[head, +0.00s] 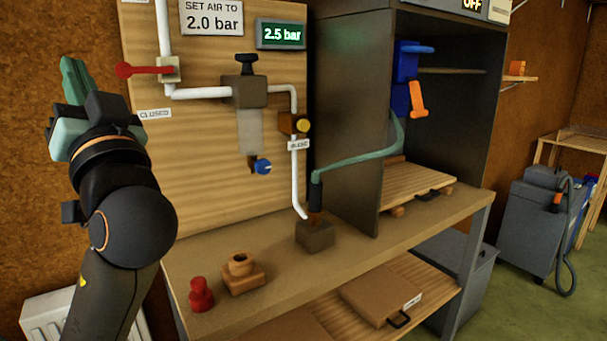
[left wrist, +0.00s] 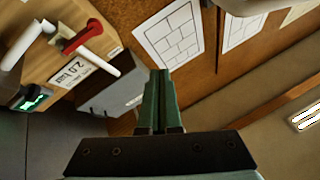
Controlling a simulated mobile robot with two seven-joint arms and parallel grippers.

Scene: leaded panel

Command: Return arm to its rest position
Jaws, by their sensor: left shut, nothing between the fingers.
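My left arm rises at the left of the head view, and its gripper (head: 75,82) is raised to the left of the wooden panel (head: 205,160). In the left wrist view the green fingers (left wrist: 159,100) are together with nothing between them. The red valve handle (head: 140,70) is to the right of the gripper and apart from it; it also shows in the left wrist view (left wrist: 82,35). My right gripper does not show.
The bench (head: 350,243) holds a red knob-shaped piece (head: 201,295), a wooden piece (head: 242,275) and a dark block (head: 315,235). A display (head: 281,34) reads 2.5 bar. A dark booth (head: 350,120) stands right of the panel. A grey machine (head: 540,225) stands further right.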

